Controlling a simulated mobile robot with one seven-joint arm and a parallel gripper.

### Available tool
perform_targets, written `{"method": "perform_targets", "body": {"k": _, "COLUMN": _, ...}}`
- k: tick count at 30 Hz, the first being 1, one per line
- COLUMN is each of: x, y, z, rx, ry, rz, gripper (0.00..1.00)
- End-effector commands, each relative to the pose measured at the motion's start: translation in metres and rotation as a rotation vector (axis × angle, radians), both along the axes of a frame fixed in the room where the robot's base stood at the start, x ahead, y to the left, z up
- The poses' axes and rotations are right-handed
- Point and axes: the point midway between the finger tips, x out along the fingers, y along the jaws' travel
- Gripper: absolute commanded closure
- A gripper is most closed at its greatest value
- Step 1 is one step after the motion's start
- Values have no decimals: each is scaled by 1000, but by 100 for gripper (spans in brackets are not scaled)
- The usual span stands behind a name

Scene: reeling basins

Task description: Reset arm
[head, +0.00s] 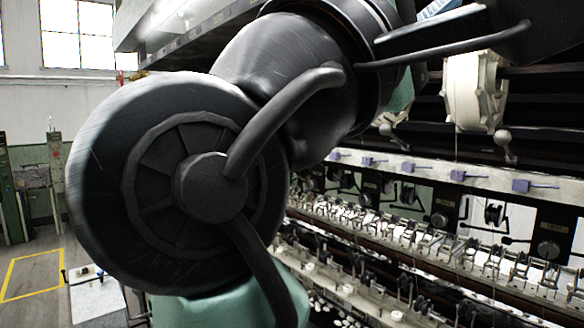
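My own arm fills the left and middle of the head view, very close to the camera. A large round dark joint with a curved cable shows at the left, and a thick link runs from it to the upper right. More dark parts of my arm cross the upper right corner. I cannot make out any gripper fingertips there. The arm hides much of the machine behind it.
A long reeling machine (468,176) with rows of small metal fittings (420,240) runs along the right, close to my arm. A white reel (474,92) sits above it. Open floor (35,283) with a yellow outline lies at left, beside green posts (10,190). Windows (78,35) are behind.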

Motion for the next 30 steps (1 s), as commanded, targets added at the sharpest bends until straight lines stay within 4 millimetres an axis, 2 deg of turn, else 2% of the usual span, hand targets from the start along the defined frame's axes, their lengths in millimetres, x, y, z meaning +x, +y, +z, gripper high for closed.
{"method": "perform_targets", "body": {"k": 5, "x": 19, "y": 21, "z": -24, "rx": 129, "ry": -143, "rz": 323, "gripper": 65}}
{"method": "perform_targets", "body": {"k": 9, "x": 25, "y": 54, "z": -50, "rx": 356, "ry": -342, "rz": 754, "gripper": 65}}
{"method": "perform_targets", "body": {"k": 11, "x": 21, "y": 68, "z": -59, "rx": 474, "ry": -428, "rz": 937, "gripper": 65}}
{"method": "perform_targets", "body": {"k": 15, "x": 1, "y": 93, "z": -74, "rx": 751, "ry": -605, "rz": 1318, "gripper": 65}}
{"method": "perform_targets", "body": {"k": 18, "x": -15, "y": 105, "z": -81, "rx": 919, "ry": -693, "rz": 1521, "gripper": 65}}
{"method": "perform_targets", "body": {"k": 24, "x": -35, "y": 114, "z": -85, "rx": 1098, "ry": -777, "rz": 1722, "gripper": 65}}
{"method": "perform_targets", "body": {"k": 30, "x": -37, "y": 115, "z": -85, "rx": 1115, "ry": -784, "rz": 1740, "gripper": 65}}
